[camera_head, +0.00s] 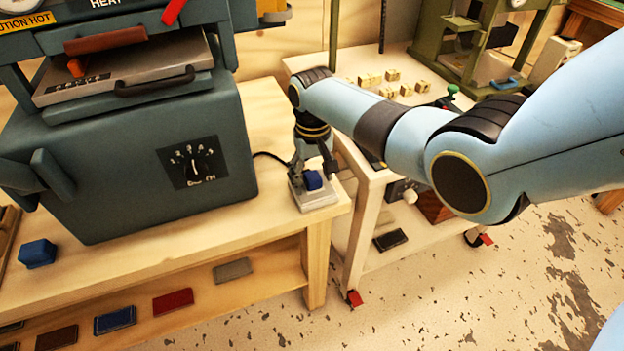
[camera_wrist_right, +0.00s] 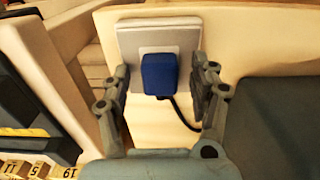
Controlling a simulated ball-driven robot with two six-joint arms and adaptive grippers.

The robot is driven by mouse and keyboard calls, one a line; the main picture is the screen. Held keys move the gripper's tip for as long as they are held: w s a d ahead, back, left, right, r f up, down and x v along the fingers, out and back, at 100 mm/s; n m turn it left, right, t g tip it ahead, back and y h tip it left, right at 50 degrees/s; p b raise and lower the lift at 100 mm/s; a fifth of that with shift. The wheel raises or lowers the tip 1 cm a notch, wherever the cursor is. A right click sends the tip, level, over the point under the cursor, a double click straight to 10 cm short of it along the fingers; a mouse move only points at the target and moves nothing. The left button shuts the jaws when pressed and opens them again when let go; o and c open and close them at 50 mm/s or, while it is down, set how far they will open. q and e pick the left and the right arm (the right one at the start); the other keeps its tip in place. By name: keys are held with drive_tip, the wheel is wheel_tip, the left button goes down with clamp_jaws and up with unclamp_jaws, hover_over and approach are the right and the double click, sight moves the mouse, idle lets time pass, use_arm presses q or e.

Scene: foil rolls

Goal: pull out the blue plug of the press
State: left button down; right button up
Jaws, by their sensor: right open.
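The blue plug (camera_head: 313,180) sits in a pale grey socket plate (camera_head: 319,199) near the right end of the wooden bench. In the right wrist view the blue plug (camera_wrist_right: 159,75) stands in the plate (camera_wrist_right: 130,40), with a black cord (camera_wrist_right: 183,115) running away below it. My right gripper (camera_head: 311,165) is open, with its fingers on either side of the plug. In the right wrist view my right gripper (camera_wrist_right: 162,82) shows a gap between each finger and the plug. The dark green press (camera_head: 120,150) stands left of the plug. My left gripper is not in view.
Another blue block (camera_head: 38,253) lies at the bench's left front. Coloured flat pieces, including a red one (camera_head: 173,301), lie on the shelf below. A white cart (camera_head: 365,215) stands right of the bench. Small numbered blocks (camera_head: 392,75) lie behind my right arm.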

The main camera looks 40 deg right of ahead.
sight(313, 176)
drive_tip(key=shift+p, duration=0.45)
idle(0.6)
drive_tip(key=shift+c, duration=0.4)
clamp_jaws()
drive_tip(key=shift+r, duration=0.1)
drive_tip(key=shift+r+p, duration=2.95)
drive_tip(key=shift+p, duration=0.35)
